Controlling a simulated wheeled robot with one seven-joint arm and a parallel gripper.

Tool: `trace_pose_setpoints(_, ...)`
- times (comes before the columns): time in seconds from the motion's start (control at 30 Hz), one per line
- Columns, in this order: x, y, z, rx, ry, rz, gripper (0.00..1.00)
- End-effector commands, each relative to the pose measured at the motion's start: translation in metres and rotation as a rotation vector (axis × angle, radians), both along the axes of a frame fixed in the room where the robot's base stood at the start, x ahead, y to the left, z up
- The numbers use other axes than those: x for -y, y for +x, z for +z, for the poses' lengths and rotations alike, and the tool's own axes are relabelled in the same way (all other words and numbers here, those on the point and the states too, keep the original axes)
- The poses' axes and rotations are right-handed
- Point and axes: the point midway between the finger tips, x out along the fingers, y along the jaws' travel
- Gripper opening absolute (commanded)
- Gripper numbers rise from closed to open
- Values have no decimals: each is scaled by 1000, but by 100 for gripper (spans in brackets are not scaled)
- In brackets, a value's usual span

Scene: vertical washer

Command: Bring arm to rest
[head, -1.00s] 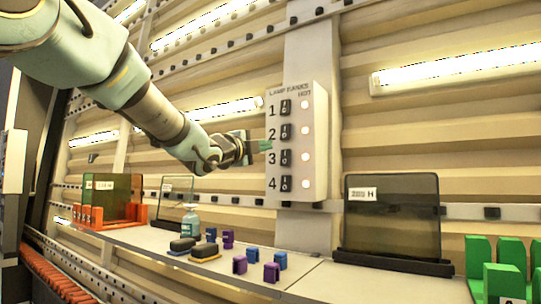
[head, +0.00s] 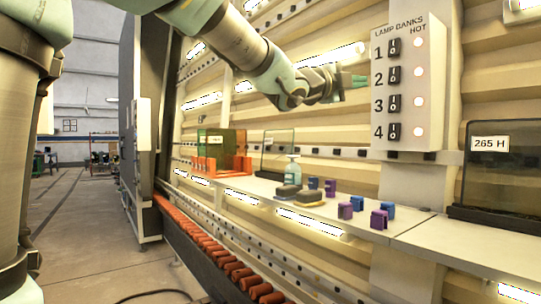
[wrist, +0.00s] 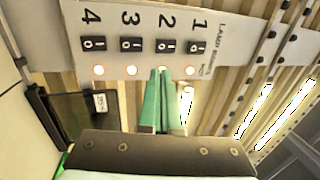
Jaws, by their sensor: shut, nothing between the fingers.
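My gripper (head: 358,81) is at the end of my outstretched arm, in the upper middle of the head view. Its green fingers are shut with nothing between them. They point toward the white lamp panel (head: 408,140), and in the head view a gap shows between the fingertips and the panel's left side. In the wrist view the shut fingers (wrist: 158,75) reach up toward the panel (wrist: 140,18), near switches 2 and 3. The panel has numbered switches and lit round lamps beside them.
A shelf (head: 440,238) runs below, bearing dark panes (head: 503,180), a bottle (head: 293,172), brushes (head: 288,191), small blue and purple clips (head: 379,219) and an orange rack (head: 207,165). Orange rollers (head: 215,255) line the machine's lower edge. Open floor (head: 85,220) lies at left.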

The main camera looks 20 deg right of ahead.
Motion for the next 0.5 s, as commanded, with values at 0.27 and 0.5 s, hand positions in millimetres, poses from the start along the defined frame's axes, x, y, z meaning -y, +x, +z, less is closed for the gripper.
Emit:
trace_pose_setpoints(0.27, -18, 35, -30, -114, 34, 86, 0)
trace_pose_setpoints(0.5, -104, 128, -136, -524, 101, 395, 0)
